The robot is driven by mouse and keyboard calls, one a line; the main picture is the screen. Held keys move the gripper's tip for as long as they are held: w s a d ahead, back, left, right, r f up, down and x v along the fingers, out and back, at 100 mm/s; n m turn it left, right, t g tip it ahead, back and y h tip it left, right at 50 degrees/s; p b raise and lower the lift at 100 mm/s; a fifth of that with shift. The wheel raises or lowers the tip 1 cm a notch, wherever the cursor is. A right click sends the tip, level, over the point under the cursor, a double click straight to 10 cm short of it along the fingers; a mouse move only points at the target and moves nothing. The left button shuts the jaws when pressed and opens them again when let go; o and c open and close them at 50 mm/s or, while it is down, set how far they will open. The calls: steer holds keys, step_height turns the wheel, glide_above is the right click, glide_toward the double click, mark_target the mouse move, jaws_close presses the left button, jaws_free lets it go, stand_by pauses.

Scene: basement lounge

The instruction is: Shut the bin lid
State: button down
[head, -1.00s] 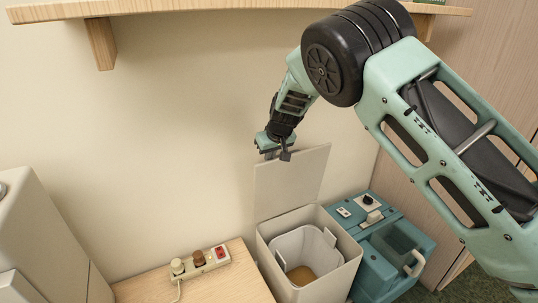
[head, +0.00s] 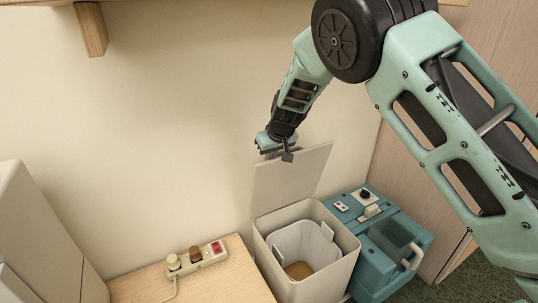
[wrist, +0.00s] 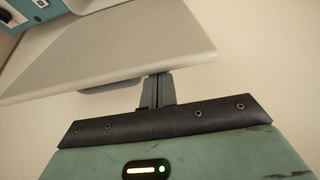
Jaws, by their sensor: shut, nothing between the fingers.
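The bin (head: 325,268) is a beige box with a light grey inner bucket (head: 301,247). Its flat lid (head: 285,185) stands raised at the back, close to the wall. My gripper (head: 287,156) is shut and empty at the lid's top edge. In the wrist view the lid (wrist: 120,45) fills the upper part, and my shut fingers (wrist: 158,92) are at its edge, partly behind it. I cannot tell whether they touch it.
A teal machine (head: 385,245) with a pale handle stands right of the bin. A wooden table (head: 215,283) with a power strip (head: 198,260) is at the left. A wooden shelf bracket (head: 91,29) is above.

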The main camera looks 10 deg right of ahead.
mark_target(277, 166)
steer(key=shift+s+d+f, duration=0.15)
steer(key=shift+s+f, duration=0.1)
steer(key=shift+s, duration=0.2)
steer(key=shift+s+d+b, duration=0.2)
steer(key=shift+s+b, duration=0.2)
steer(key=shift+s, duration=0.3)
steer(key=shift+s+d+f+b, duration=0.3)
steer(key=shift+s+f+b, duration=0.2)
steer(key=shift+s+b, duration=0.3)
steer(key=shift+s, duration=0.1)
steer(key=shift+s+f, duration=0.1)
steer(key=shift+s+d+f+b, duration=0.1)
steer(key=shift+s+d+b, duration=0.1)
steer(key=shift+s, duration=0.15)
steer(key=shift+s+d+f+b, duration=0.1)
steer(key=shift+s+b, duration=0.1)
steer(key=shift+s, duration=0.25)
